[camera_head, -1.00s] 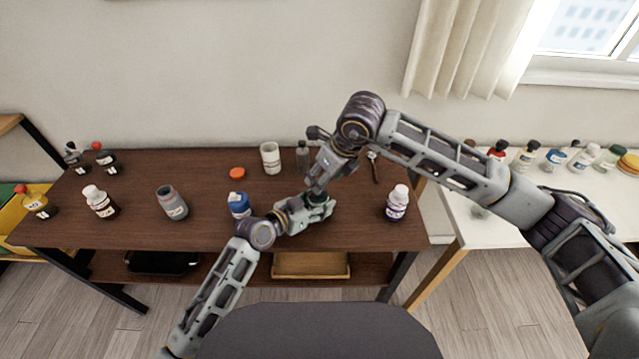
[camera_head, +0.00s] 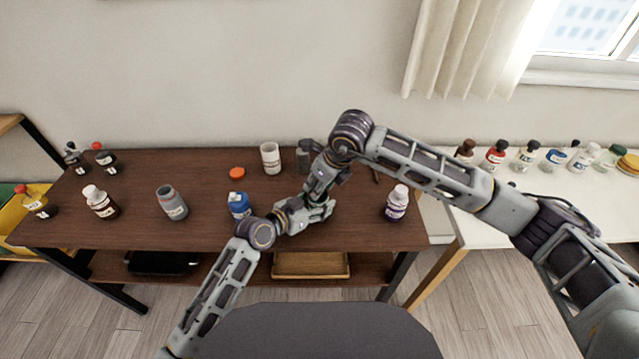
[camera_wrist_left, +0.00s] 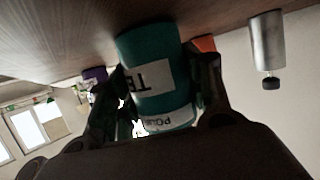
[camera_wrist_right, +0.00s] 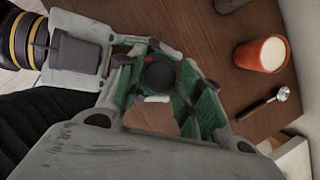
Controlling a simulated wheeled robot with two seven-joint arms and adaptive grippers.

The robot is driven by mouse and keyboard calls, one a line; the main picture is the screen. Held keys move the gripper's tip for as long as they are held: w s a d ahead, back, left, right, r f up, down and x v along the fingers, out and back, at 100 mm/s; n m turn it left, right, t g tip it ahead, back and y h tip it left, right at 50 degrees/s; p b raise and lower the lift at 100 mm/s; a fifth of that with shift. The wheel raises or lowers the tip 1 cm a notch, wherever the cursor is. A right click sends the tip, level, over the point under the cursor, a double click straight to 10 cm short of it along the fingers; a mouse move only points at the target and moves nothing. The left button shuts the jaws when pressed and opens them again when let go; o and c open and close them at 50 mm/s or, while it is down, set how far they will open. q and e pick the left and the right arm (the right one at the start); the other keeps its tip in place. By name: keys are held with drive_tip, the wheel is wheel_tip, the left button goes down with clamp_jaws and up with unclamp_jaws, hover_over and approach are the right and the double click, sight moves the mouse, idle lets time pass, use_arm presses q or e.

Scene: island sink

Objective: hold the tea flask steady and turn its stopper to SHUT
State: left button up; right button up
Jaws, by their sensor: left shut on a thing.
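The tea flask is teal with a white label and shows in the left wrist view (camera_wrist_left: 155,65), upside down in that picture. A band near its stopper end carries lettering that looks like "POUR". My left gripper (camera_head: 318,213) is shut on the flask from the side, with one finger on each side of it. The dark round stopper (camera_wrist_right: 158,73) with a small red mark shows from above in the right wrist view. My right gripper (camera_wrist_right: 172,82) is open, its fingers apart around the stopper; contact cannot be told. In the head view the grippers hide the flask.
A blue bottle (camera_head: 239,205) stands left of my left gripper, and a white-capped purple bottle (camera_head: 397,203) stands to the right. An orange cup (camera_wrist_right: 262,54) and a spoon (camera_wrist_right: 265,103) lie near my right gripper.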

drive_tip(key=c, duration=0.5)
drive_tip(key=shift+n, duration=0.3)
drive_tip(key=shift+w+d+n+g+y, duration=0.15)
drive_tip(key=shift+n+g, duration=0.2)
drive_tip(key=shift+n, duration=0.45)
drive_tip(key=shift+a+n+g+y, duration=0.15)
drive_tip(key=shift+n+g, duration=0.2)
drive_tip(key=shift+n, duration=0.45)
drive_tip(key=n+g, duration=0.1)
drive_tip(key=n, duration=0.3)
drive_tip(key=shift+d, duration=0.1)
drive_tip(key=n+g, duration=0.1)
drive_tip(key=n, duration=0.1)
drive_tip(key=n+g, duration=0.1)
drive_tip(key=n, duration=0.1)
drive_tip(key=shift+w+n, duration=0.2)
drive_tip(key=shift+n, duration=0.1)
drive_tip(key=shift+n+g+h, duration=0.2)
drive_tip(key=shift+n+g, duration=0.25)
drive_tip(key=shift+n, duration=0.85)
drive_tip(key=shift+n+g+h, duration=0.2)
drive_tip(key=shift+n+g, duration=0.25)
drive_tip(key=shift+n, duration=0.85)
